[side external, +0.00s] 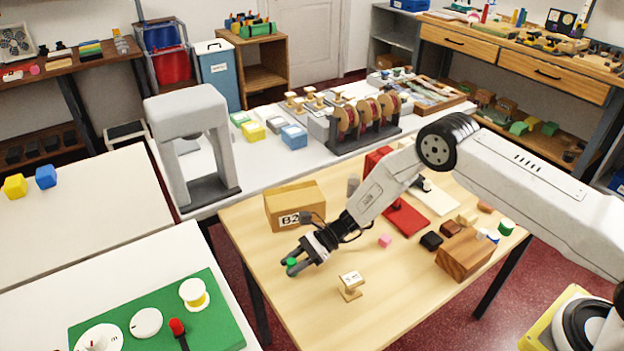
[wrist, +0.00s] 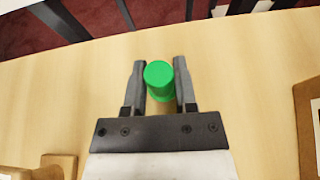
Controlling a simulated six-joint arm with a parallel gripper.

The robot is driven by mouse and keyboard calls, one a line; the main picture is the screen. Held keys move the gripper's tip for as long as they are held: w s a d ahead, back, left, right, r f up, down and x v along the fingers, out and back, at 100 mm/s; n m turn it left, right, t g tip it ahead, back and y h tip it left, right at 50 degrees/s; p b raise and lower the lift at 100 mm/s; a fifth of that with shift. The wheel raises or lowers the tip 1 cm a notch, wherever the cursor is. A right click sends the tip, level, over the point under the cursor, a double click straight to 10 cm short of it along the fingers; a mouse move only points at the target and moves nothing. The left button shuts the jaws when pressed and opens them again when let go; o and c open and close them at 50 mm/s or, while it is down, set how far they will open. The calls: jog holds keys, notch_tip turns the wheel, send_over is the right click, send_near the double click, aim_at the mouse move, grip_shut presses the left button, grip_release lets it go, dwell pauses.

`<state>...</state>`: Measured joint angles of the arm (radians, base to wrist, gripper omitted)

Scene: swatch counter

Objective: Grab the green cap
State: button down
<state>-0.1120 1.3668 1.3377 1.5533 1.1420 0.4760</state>
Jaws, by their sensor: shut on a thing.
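The green cap (wrist: 158,80) is a small round green cylinder. In the wrist view it sits between the two fingers of my gripper (wrist: 158,82), which is shut on it. In the side external view the green cap (side external: 291,263) shows at the tips of my gripper (side external: 292,266), near the left part of the wooden table. The fingers hide part of its sides. I cannot tell whether it touches the table or is just above it.
A cardboard box (side external: 295,205) stands behind my gripper. A small wooden stand with a white label (side external: 351,282) is to its right. The table's front left is clear.

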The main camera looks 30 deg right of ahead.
jog(key=shift+r, duration=0.15)
jog(key=shift+r, duration=0.75)
jog(key=s+d+r, duration=0.4)
jog(key=s+r, duration=0.7)
jog(key=s, duration=0.2)
jog(key=shift+d, duration=0.4)
jog(key=shift+s+r, duration=0.1)
dwell(0.5)
